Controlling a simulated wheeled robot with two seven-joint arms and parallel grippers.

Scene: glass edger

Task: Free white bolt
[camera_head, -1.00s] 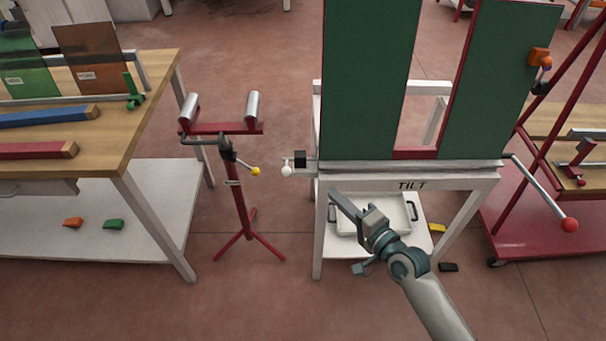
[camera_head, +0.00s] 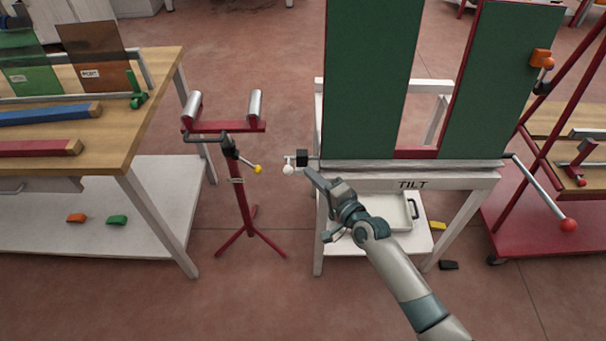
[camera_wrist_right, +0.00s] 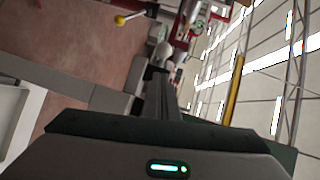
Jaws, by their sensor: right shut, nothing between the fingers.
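The white bolt's round white knob (camera_head: 288,170) sticks out at the left end of the tilt table's frame, beside a small black block (camera_head: 302,158). My right gripper (camera_head: 308,174) is shut and empty. Its tips are just right of the knob in the head view, and I cannot tell if they touch it. In the right wrist view the white knob (camera_wrist_right: 161,53) shows just beyond the shut fingers (camera_wrist_right: 157,76), which partly hide what lies behind them. My left gripper is not in view.
A red roller stand (camera_head: 238,190) with a yellow-knobbed lever (camera_head: 257,169) stands left of the knob. The tilt table (camera_head: 440,181) holds tall green panels, with a white tray (camera_head: 398,211) below. A red-knobbed lever (camera_head: 568,225) juts out at right. Floor is clear between stand and table.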

